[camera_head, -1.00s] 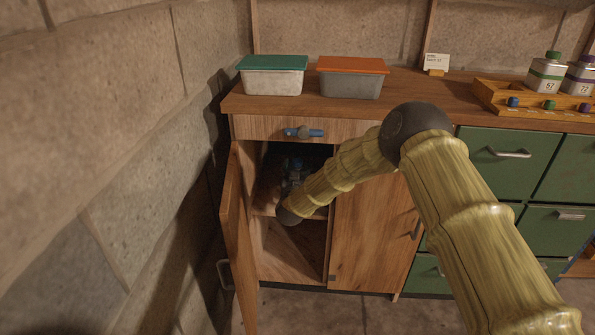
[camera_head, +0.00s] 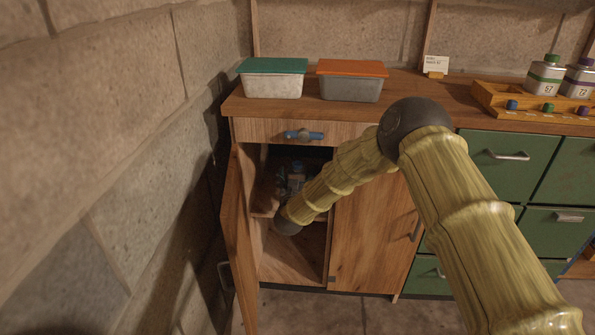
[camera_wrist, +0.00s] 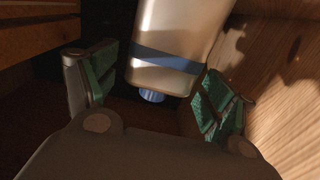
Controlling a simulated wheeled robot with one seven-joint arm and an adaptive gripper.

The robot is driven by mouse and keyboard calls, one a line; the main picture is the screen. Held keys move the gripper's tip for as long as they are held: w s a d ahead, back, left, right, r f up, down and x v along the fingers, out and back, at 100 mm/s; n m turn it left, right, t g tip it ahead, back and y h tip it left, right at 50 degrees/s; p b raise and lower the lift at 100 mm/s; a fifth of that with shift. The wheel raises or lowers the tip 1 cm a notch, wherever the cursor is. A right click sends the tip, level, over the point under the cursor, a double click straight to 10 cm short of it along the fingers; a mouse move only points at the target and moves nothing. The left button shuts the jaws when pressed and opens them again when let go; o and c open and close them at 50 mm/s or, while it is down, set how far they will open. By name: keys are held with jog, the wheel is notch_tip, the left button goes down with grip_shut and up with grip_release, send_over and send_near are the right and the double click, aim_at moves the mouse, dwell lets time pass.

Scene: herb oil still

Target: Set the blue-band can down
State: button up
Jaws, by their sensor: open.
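The blue-band can (camera_wrist: 175,45) is pale, with a blue band and a blue cap (camera_wrist: 152,96); it looks tilted in the wrist view. My gripper (camera_wrist: 158,85) has its green-padded fingers spread, one on each side of the can. A gap shows at the left finger; the right finger is close to the can, and I cannot tell if it touches. In the head view my gripper (camera_head: 291,180) is inside the open cupboard (camera_head: 292,262), dark and partly hidden by my arm. A blue spot there looks like the cap. The can's far end is cut off in the wrist view.
The cupboard's open door (camera_head: 238,235) stands at the left, near the stone wall. A shelf (camera_head: 262,213) divides the cupboard, with clear room below. A green-lidded box (camera_head: 273,84) and an orange-lidded box (camera_head: 351,87) stand on the counter.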

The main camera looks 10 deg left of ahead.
jog(key=s+p, duration=0.2)
jog(key=s, duration=0.7)
jog(key=shift+d, duration=0.15)
jog(key=s+d+f+n+g, duration=0.1)
jog(key=s+d+f+g, duration=0.4)
jog(key=s+d+f, duration=0.65)
jog(key=s+d+f+g, duration=0.5)
jog(key=s+d+f, duration=0.4)
jog(key=s+f, duration=0.45)
jog(key=s+d+m+g, duration=0.1)
jog(key=s+d+g, duration=0.3)
jog(key=s, duration=1.1)
jog(key=s+d+g, duration=0.4)
jog(key=s+d, duration=0.6)
jog(key=s, duration=0.6)
jog(key=shift+s+d+f+m+h, duration=0.2)
jog(key=shift+d+f+m+h, duration=0.1)
jog(key=shift+f+m, duration=0.1)
jog(key=shift+c, duration=0.2)
